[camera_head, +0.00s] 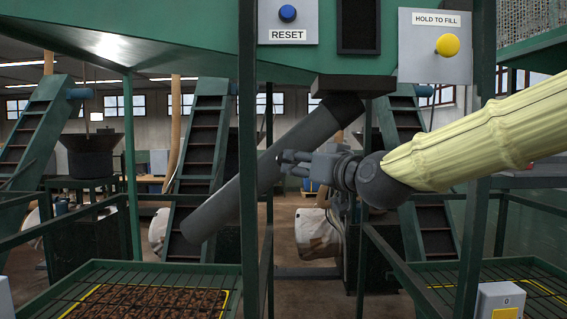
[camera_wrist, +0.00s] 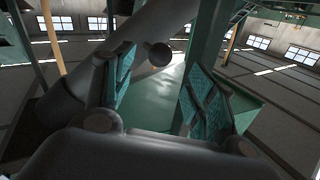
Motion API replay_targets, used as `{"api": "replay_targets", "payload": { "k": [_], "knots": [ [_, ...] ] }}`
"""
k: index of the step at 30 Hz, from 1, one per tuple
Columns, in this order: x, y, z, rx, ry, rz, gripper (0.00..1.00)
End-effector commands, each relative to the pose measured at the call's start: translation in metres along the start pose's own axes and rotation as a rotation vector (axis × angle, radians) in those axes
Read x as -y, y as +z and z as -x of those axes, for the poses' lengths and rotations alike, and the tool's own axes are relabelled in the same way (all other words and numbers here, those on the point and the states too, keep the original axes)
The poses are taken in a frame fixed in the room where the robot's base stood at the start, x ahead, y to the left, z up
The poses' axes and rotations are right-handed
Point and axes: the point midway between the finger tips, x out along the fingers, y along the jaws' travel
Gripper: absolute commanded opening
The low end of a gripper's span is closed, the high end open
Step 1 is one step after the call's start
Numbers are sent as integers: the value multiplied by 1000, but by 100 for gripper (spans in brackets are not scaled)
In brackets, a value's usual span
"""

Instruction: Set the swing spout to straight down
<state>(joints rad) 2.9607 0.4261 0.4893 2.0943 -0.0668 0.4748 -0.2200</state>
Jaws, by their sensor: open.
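The swing spout (camera_head: 250,172) is a dark grey tube hanging from the green hopper. It is tilted, its lower end down to the left in the head view. In the wrist view the spout (camera_wrist: 150,30) runs from the top down to the left. A dark round knob (camera_wrist: 160,54) shows ahead of the fingers; its attachment is not clear. My gripper (camera_head: 282,166) is in front of or beside the spout's middle. In the wrist view my gripper (camera_wrist: 160,88) is open, with teal pads apart and nothing between them.
A blue RESET button (camera_head: 288,13) and a yellow HOLD TO FILL button (camera_head: 447,45) are on panels above. Green posts (camera_head: 249,200) and rails stand close around. A grated tray (camera_head: 150,265) of brown material lies at lower left. A small grey box (camera_head: 500,298) is at lower right.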

Motion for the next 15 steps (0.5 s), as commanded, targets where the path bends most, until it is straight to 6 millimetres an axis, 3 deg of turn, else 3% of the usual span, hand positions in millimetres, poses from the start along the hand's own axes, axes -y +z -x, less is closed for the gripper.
{"api": "replay_targets", "payload": {
  "k": [15],
  "knots": [
    [0,2,-37,2,1,3,56]
  ]
}}
